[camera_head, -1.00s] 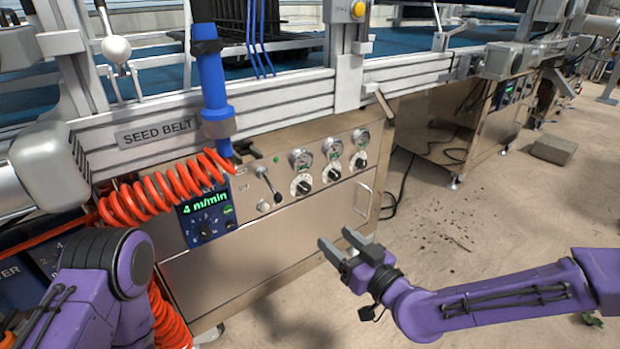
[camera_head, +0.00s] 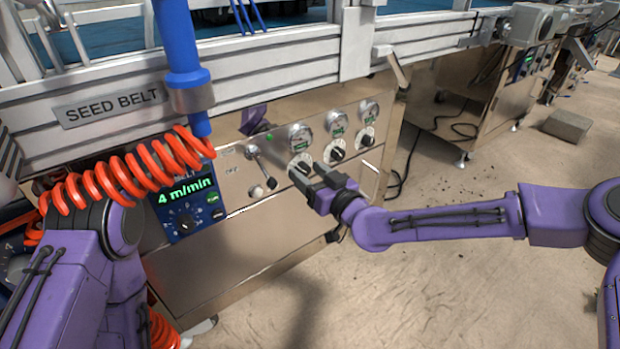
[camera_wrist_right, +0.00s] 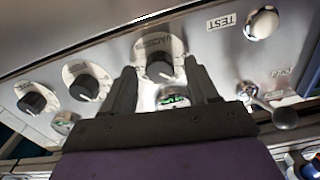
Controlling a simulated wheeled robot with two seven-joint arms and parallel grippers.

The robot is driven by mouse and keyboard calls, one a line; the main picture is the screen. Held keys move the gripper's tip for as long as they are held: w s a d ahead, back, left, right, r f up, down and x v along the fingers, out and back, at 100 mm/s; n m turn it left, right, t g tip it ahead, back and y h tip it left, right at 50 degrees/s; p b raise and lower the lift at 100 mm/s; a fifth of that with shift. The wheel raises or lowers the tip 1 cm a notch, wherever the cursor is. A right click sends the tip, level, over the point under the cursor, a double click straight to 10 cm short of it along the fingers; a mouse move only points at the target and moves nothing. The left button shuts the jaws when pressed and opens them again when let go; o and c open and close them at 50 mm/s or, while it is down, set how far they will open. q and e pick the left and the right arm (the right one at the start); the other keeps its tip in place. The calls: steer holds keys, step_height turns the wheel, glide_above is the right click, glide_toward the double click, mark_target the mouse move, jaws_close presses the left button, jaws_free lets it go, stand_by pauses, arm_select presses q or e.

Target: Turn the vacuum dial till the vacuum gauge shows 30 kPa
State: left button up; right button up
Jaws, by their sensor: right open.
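The vacuum dial (camera_head: 302,162) is the left one of three dark knobs on white discs on the steel panel. In the right wrist view, upside down, the dial (camera_wrist_right: 159,66) sits just beyond and between the fingertips. Its gauge (camera_head: 300,134), with a green display, is above it in the head view; the reading is too small to make out. My right gripper (camera_head: 310,172) is open and empty in front of the dial, and in the right wrist view its fingers (camera_wrist_right: 161,80) flank it; contact cannot be told. My left gripper is not seen, only its arm at lower left.
Two similar dials (camera_head: 337,150) (camera_head: 366,137) with gauges stand to the right. A lever (camera_head: 262,165) and a white TEST button (camera_wrist_right: 263,22) are close on the other side. An orange coiled hose (camera_head: 130,175) and belt display (camera_head: 187,205) lie left.

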steer(key=shift+c, duration=0.3)
steer(key=c, duration=1)
